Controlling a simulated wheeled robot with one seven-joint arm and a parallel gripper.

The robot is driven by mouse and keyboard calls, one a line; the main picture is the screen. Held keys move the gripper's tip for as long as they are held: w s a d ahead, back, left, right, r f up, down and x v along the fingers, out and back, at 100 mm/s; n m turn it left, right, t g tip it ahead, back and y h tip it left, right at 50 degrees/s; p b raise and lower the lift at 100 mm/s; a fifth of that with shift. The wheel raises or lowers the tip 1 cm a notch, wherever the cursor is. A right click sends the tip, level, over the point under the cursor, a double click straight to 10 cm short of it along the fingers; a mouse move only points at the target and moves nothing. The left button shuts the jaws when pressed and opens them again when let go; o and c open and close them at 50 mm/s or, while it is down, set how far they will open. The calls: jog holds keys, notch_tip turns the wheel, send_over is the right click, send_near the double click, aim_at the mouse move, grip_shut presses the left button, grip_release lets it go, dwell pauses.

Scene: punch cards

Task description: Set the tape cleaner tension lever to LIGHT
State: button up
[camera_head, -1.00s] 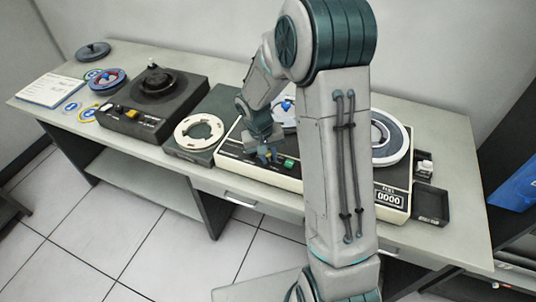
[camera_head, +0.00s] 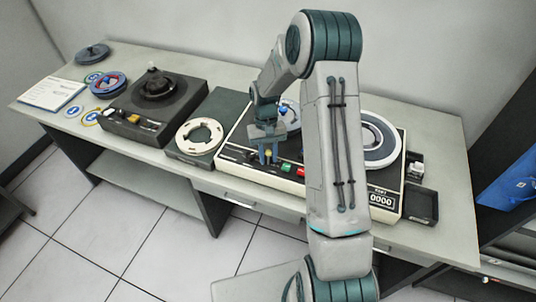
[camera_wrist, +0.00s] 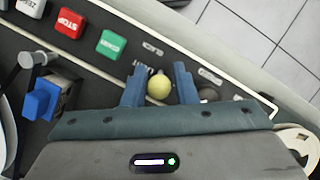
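The tension lever's round yellow knob (camera_wrist: 159,87) shows in the wrist view, on the black top of the tape cleaner (camera_wrist: 95,60). My gripper (camera_wrist: 160,84) is open, its two blue fingers on either side of the knob. The left finger is very close to the knob; whether it touches is unclear. The lever's shaft is hidden under the knob. In the head view the knob (camera_head: 268,154) shows at my gripper (camera_head: 267,153), over the cleaner's front left (camera_head: 232,154).
A green button (camera_wrist: 111,44) and a red STOP button (camera_wrist: 69,23) sit beside the lever. A blue part (camera_wrist: 42,100) with a metal post stands nearby. A grey case with a white reel (camera_head: 199,134) is left of the cleaner. A black tray (camera_head: 421,204) is at right.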

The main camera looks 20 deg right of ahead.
jog(key=shift+o, duration=0.6)
jog(key=shift+w+r, duration=0.15)
jog(key=shift+r, duration=0.1)
jog(key=b+v, duration=0.2)
jog(key=v, duration=1.1)
jog(key=shift+b, duration=0.3)
jog(key=shift+r, duration=0.1)
